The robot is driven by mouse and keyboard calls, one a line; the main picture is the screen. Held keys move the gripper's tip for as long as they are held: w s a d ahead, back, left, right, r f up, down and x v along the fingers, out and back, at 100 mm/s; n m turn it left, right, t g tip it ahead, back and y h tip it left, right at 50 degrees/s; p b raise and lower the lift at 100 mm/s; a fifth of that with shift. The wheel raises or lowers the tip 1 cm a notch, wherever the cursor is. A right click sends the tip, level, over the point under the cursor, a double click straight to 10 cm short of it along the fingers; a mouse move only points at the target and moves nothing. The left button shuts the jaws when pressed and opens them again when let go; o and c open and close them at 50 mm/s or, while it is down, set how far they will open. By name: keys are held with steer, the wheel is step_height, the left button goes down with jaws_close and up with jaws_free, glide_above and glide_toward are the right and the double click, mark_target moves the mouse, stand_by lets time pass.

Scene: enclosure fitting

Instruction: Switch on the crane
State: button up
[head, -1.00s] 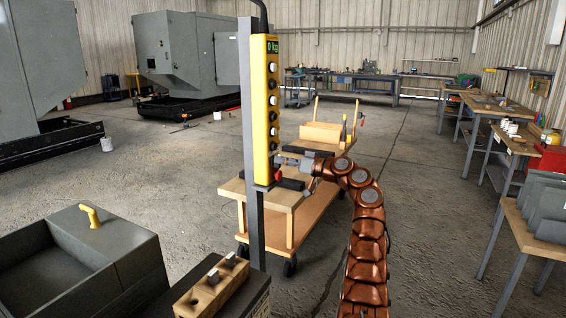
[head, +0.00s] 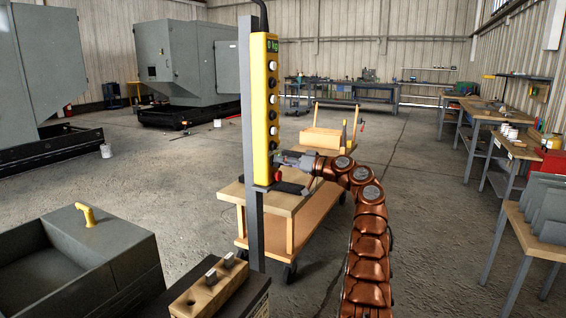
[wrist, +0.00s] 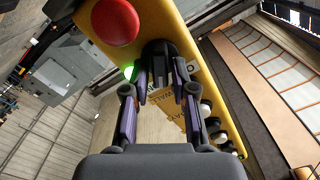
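The yellow crane pendant (head: 259,110) hangs upright against a grey post in the head view. It has a column of black and white buttons and a small green display (head: 271,45) at its top. In the wrist view the pendant (wrist: 185,30) fills the upper middle, with a red button (wrist: 115,22), a black rotary knob (wrist: 159,52) and a glowing green spot (wrist: 128,71). My gripper (head: 279,158) is at the pendant's lower end. In the wrist view my gripper's fingers (wrist: 161,78) stand on both sides of the knob and appear closed on it.
A wooden cart (head: 280,196) stands behind the pendant. Workbenches (head: 515,140) line the right wall. The floor between is mostly open.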

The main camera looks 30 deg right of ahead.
steer(key=shift+o, duration=1)
steer(key=v, duration=1.2)
